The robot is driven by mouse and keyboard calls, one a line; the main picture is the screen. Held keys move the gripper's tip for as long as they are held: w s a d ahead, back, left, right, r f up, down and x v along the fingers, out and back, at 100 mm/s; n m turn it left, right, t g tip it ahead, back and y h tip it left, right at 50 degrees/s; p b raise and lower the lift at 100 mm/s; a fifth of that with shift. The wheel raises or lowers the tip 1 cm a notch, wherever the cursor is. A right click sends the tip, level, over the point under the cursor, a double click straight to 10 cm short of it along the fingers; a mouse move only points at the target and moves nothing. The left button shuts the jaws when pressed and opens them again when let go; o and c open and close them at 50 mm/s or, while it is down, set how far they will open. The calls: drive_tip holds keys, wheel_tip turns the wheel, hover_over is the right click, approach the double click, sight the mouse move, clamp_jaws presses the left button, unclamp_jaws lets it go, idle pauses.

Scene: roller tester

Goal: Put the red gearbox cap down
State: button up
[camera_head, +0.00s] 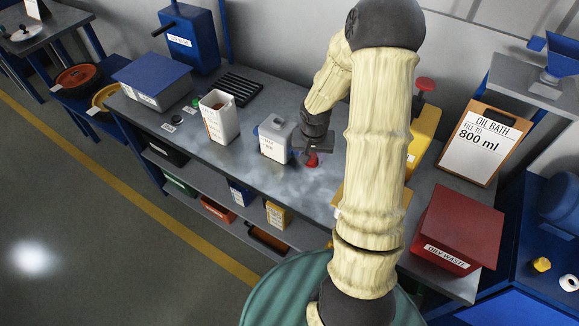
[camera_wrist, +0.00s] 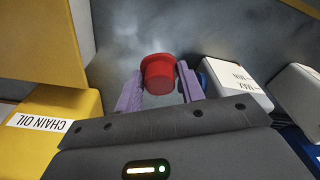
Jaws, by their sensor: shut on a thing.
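The red gearbox cap (camera_wrist: 158,75) is between the two purple fingers of my gripper (camera_wrist: 160,88) in the wrist view, with grey bench top behind it. My gripper is shut on it. In the head view the cap (camera_head: 312,160) shows as a small red shape under my gripper (camera_head: 313,154), close to the grey workbench (camera_head: 255,165). I cannot tell whether the cap touches the bench.
A white container (camera_head: 274,138) stands just left of my gripper, and a white jug (camera_head: 220,116) farther left. A yellow machine (camera_head: 424,130) is to the right, partly behind my arm. A red box (camera_head: 458,225) labelled OILY WASTE stands at the right end. Bench in front is clear.

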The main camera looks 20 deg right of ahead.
drive_tip(key=shift+s+d+r+m, duration=0.15)
drive_tip(key=shift+s+d+m, duration=0.05)
drive_tip(key=shift+d, duration=0.25)
drive_tip(key=shift+s+d+r+m, duration=0.1)
drive_tip(key=shift+s+d+m, duration=0.1)
drive_tip(key=shift+d, duration=0.2)
wheel_tip(320, 180, down, 6)
drive_tip(key=shift+f+b, duration=0.15)
drive_tip(key=shift+b, duration=0.4)
drive_tip(key=shift+f, duration=1.85)
